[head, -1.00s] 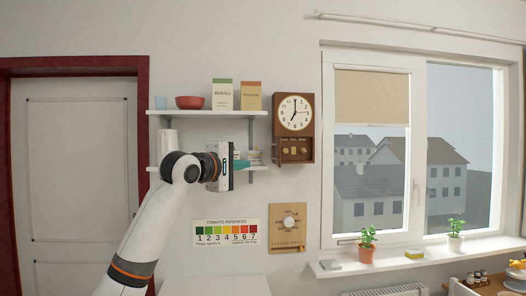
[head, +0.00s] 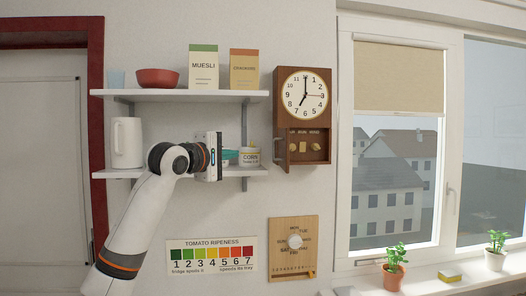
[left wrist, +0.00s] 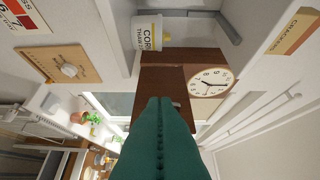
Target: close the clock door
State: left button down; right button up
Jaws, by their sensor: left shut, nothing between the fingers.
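The brown wooden clock (head: 303,78) hangs on the wall, with a round white face. The clock door (head: 280,150) stands open, swung out at the compartment's left side and seen nearly edge-on in the head view. My left gripper (head: 232,155) is shut and empty, left of the clock and in front of the lower shelf, apart from the door in the head view. In the left wrist view its green fingers (left wrist: 160,108) overlap the brown door panel (left wrist: 160,82); contact cannot be told. My right gripper is not in view.
Two white shelves (head: 180,96) hold a red bowl (head: 158,78), boxes, a white jug (head: 127,142) and a corn tub (head: 249,157) close by my gripper. A wooden dial board (head: 293,262) hangs below the clock. The window (head: 398,90) is to the right.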

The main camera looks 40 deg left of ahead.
pick_arm(q)
jog(key=w+d+p, duration=0.1)
jog(key=w+p, duration=0.7)
jog(key=w, duration=0.4)
jog(key=shift+r, duration=0.15)
jog(key=shift+a, duration=0.1)
jog(key=shift+s, duration=0.1)
